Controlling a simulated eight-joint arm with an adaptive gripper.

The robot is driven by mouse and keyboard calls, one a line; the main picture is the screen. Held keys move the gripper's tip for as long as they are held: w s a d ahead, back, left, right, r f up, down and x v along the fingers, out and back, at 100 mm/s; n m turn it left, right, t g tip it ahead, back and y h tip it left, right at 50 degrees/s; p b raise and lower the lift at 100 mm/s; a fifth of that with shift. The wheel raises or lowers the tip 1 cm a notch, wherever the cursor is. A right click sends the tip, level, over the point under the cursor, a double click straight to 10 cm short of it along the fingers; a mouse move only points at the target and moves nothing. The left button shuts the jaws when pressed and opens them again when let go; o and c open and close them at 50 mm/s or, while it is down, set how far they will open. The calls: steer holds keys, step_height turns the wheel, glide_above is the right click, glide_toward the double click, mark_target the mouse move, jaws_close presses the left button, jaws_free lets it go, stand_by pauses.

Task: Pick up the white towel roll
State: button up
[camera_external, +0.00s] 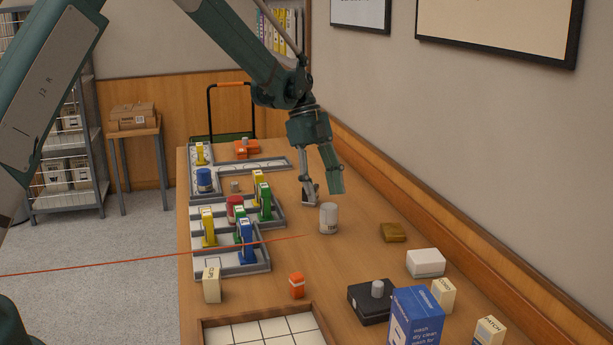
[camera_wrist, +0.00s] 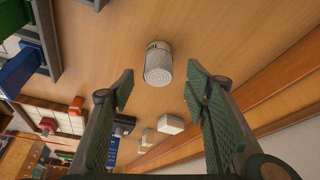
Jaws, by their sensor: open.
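The white towel roll (camera_external: 328,218) is a short whitish cylinder with a dark printed label, standing upright on the wooden table. My gripper (camera_external: 321,188) is open and empty, just behind and above the roll in the external view. In the wrist view both fingers of my gripper (camera_wrist: 160,88) are spread apart, one on each side, with no visible contact on the roll.
Grey trays (camera_external: 232,269) with coloured upright items stand left of the roll. A wall runs along the right. Table around the roll is clear.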

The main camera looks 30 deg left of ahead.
mark_target(333, 233)
steer(key=shift+f, duration=0.15)
steer(key=shift+x, duration=1.15)
steer(key=shift+b+x, duration=0.75)
steer(key=shift+x, duration=1.85)
steer(key=shift+s+a, duration=0.1)
steer(key=c, duration=1)
